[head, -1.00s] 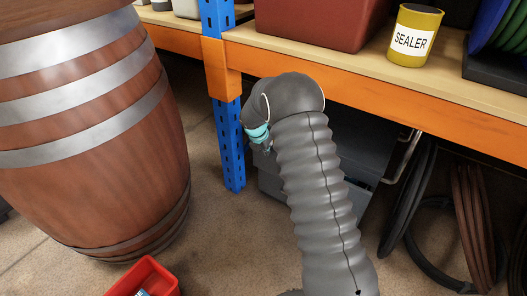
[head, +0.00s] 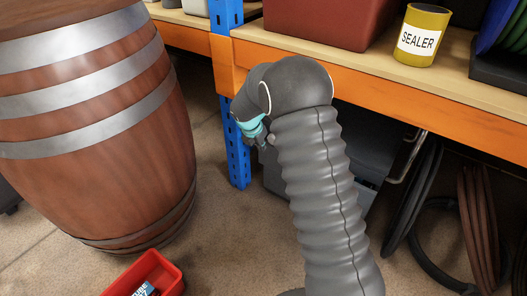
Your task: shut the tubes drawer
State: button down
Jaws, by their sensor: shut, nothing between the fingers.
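A grey cabinet (head: 274,179) stands under the orange-edged shelf, mostly hidden behind my arm. A metal handle or rail (head: 409,157) shows at its right side. No drawer label can be read on it, and I cannot tell which part is the tubes drawer or how far it is open. My gripper (head: 267,141), with a teal band, is shut and empty, pointing down beside the blue post in front of the cabinet. Its fingers are small and partly hidden; I cannot tell whether they touch anything.
A wooden barrel (head: 95,130) stands close on the left. A red open box (head: 168,279) with a labelled item inside is at the lower left. A blue post (head: 237,150) holds up the shelf (head: 380,98), with a yellow sealer tin (head: 419,35). Hoses (head: 423,195) hang at right.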

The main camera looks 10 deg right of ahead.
jog(key=c, duration=1.9)
grip_release()
jog(key=v, duration=0.3)
jog(key=shift+r, duration=0.15)
jog(key=o, duration=0.4)
jog(key=shift+d, duration=0.1)
jog(key=o, duration=0.3)
jog(key=shift+m, duration=0.8)
jog(key=d+b, duration=0.1)
jog(key=d, duration=0.1)
jog(key=d+b, duration=0.1)
jog(key=d, duration=0.1)
jog(key=d+b, duration=0.1)
jog(key=d, duration=0.2)
jog(key=shift+r+b, duration=0.25)
jog(key=shift+b, duration=0.05)
jog(key=s+d+m+g+b, duration=0.1)
jog(key=s+d+m+b, duration=0.3)
jog(key=s+d+m, duration=0.5)
jog(key=f+m, duration=0.2)
jog(key=f, duration=0.2)
jog(key=w+f+m+y+b, duration=0.1)
jog(key=f+m, duration=0.2)
jog(key=f, duration=0.2)
jog(key=w+f+m, duration=0.1)
jog(key=f+m, duration=0.1)
jog(key=f, duration=0.3)
jog(key=shift+w+a+g+b, duration=0.1)
jog(key=shift+w+g+b, duration=0.15)
jog(key=shift+g+b, duration=0.15)
